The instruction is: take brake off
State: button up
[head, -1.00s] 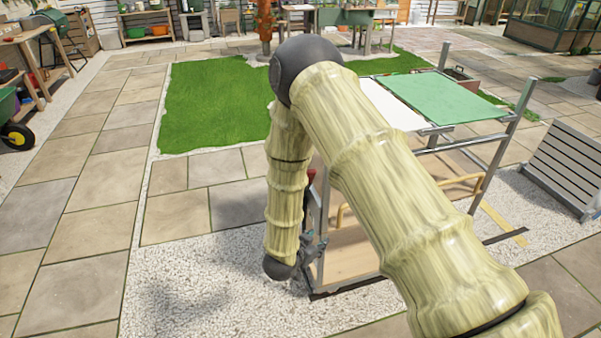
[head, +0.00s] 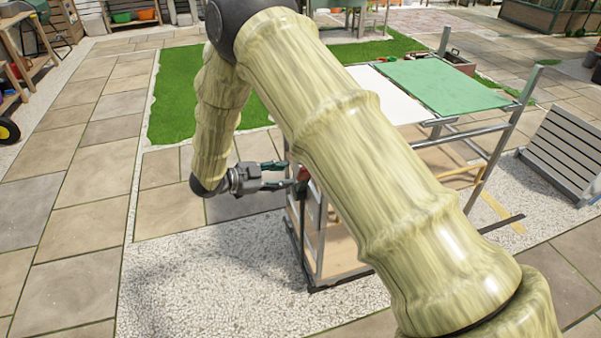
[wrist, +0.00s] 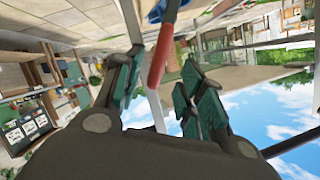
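A cart (head: 318,282) with metal posts, wooden shelves and a white and green top stands on pale gravel, partly hidden behind my arm. A red-handled lever (head: 304,173) is at its left side, and I take this for the brake. The red handle shows large in the wrist view (wrist: 161,58), between the two green-padded fingers. My gripper (head: 289,176) is open and points right, with its fingertips at the red handle. I see gaps beside the handle in the wrist view. I cannot tell whether either finger touches it.
A grey slatted box (head: 566,155) stands right of the cart. A lawn (head: 190,95) lies behind the gripper. Paving (head: 85,215) and gravel left of the cart are clear. The cart's metal posts are close to my fingers.

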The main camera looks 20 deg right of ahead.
aim_at(298, 174)
jog(key=p+x, duration=0.1)
jog(key=x, duration=0.6)
jog(key=shift+w+d+f, duration=0.1)
jog(key=shift+d+f, duration=0.05)
jog(key=shift+d, duration=0.2)
grip_shut()
